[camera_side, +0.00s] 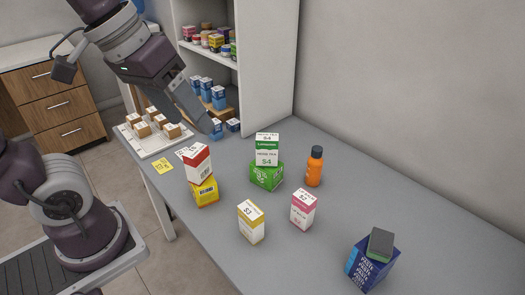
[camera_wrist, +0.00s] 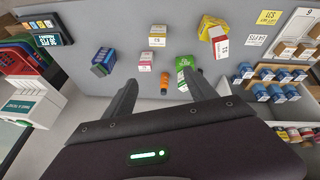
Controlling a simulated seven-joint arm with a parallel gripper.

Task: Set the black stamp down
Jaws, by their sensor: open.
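I cannot pick out a black stamp for certain. The nearest match is a small dark grey block with a green edge (camera_side: 380,243), lying flat on top of a blue box (camera_side: 370,270) at the counter's front right. In the wrist view this blue box (camera_wrist: 103,63) is at the upper left. My gripper (camera_side: 209,127) is open, above the back left of the counter in the side view, well apart from the dark block. In the wrist view the two fingers of my gripper (camera_wrist: 163,81) are spread, with nothing held between them.
A white-and-red box (camera_side: 196,163) stands on a yellow box (camera_side: 204,193). A white-and-green box (camera_side: 267,149) stands on a green box (camera_side: 266,177). An orange bottle (camera_side: 315,167), yellow-white box (camera_side: 251,222) and pink-white box (camera_side: 302,209) stand nearby. A tray (camera_side: 157,147) and shelves are left.

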